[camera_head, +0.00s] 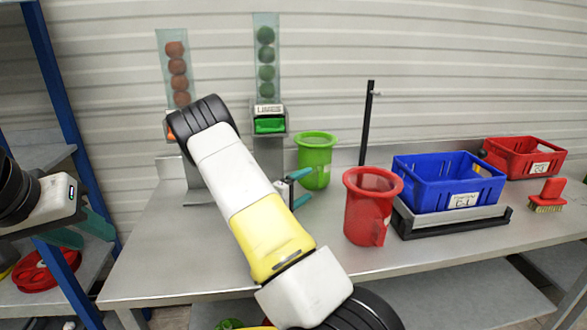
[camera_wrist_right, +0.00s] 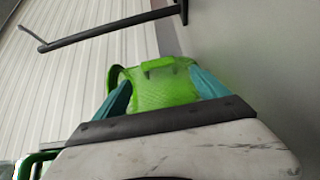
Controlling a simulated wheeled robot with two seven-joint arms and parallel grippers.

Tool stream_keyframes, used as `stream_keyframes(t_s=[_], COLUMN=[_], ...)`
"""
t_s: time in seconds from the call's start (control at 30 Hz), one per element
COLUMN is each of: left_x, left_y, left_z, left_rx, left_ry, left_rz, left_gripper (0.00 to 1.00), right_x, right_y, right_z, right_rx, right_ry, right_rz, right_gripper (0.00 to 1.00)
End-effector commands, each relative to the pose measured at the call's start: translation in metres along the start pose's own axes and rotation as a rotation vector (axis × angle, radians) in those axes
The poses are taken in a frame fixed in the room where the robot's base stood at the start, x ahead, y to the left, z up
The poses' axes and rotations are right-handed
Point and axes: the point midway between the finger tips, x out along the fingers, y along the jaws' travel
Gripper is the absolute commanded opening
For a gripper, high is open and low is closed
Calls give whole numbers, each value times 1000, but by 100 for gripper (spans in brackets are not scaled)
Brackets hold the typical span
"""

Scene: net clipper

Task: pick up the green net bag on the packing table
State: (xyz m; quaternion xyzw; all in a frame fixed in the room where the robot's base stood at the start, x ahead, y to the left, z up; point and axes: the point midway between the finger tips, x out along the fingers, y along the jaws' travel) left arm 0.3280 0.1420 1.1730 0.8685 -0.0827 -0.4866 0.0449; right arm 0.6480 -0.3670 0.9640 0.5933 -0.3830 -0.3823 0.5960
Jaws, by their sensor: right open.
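The green net bag (camera_head: 316,172) stands upright on the packing table (camera_head: 170,245), with a wide round rim and mesh sides. My right gripper (camera_head: 306,187) is at its left side, teal fingers apart and pointing towards it. In the right wrist view the bag (camera_wrist_right: 165,88) shows between the two open fingertips of the right gripper (camera_wrist_right: 163,92). I cannot tell whether the fingers touch it. My left gripper (camera_head: 82,230) is at the left edge, away from the table, with teal fingers partly showing; its opening is unclear.
A red net bag (camera_head: 364,212) stands just right of the green one. A blue crate (camera_head: 440,185) on a scale, a red crate (camera_head: 525,158) and a brush (camera_head: 549,195) are further right. Two tube dispensers (camera_head: 268,65) and a black post (camera_head: 368,125) stand behind.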

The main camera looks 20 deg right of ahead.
Motion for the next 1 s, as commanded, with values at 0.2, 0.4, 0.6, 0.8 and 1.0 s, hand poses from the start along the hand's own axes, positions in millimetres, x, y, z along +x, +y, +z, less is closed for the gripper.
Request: stream_keyframes(t_s=[0.2, 0.4, 0.6, 0.8, 1.0], left_x=[0, 0, 0, 0, 0], left_y=[0, 0, 0, 0, 0], left_z=[0, 0, 0, 0, 0], left_rx=[0, 0, 0, 0, 0], left_ry=[0, 0, 0, 0, 0], left_rz=[0, 0, 0, 0, 0], left_gripper=[36, 36, 36, 36, 36], right_x=[21, 51, 62, 62, 62], right_y=[1, 2, 2, 2, 2], right_z=[0, 0, -2, -1, -1], right_rx=[1, 2, 2, 2, 3], right_ry=[-1, -2, 3, 2, 2], right_rz=[-1, -1, -3, -3, -3], right_gripper=[84, 84, 84, 66, 27])
